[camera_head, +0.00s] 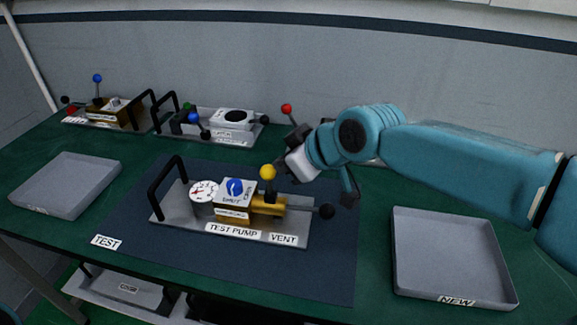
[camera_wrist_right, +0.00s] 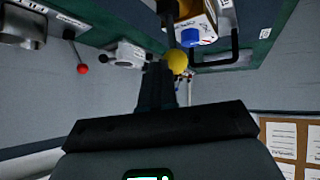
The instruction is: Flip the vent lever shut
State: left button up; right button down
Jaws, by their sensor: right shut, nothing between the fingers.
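The test pump (camera_head: 205,228) stands on the dark blue mat, with a white gauge, a blue knob on a plate and a brass cylinder. A lever with a yellow ball (camera_head: 268,172) stands roughly upright over the cylinder, near the VENT label (camera_head: 284,240). A black-knobbed rod (camera_head: 326,211) sticks out to the right. My right gripper (camera_head: 281,163) is shut and empty, close beside the yellow ball. In the right wrist view the ball (camera_wrist_right: 177,62) shows at the tips of the dark fingers (camera_wrist_right: 163,68); I cannot tell whether they touch. My left gripper is not in view.
A black carry handle (camera_head: 167,185) rises at the pump's left end. Empty grey trays lie left (camera_head: 65,185) and right (camera_head: 455,258), the right one marked NEW. Other units with levers (camera_head: 220,122) stand along the back. The mat's front part is clear.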

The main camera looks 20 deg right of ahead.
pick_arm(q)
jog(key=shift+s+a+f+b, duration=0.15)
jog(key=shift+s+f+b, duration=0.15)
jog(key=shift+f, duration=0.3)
pick_arm(e)
jog(key=shift+s+a+f, duration=0.3)
jog(key=shift+s, duration=0.35)
pick_arm(q)
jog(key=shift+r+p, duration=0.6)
jog(key=shift+p, duration=0.05)
pick_arm(e)
jog(key=shift+w+r, duration=0.1)
jog(key=shift+r, duration=0.8)
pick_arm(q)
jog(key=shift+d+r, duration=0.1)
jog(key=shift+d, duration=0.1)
pick_arm(e)
jog(key=shift+r, duration=0.1)
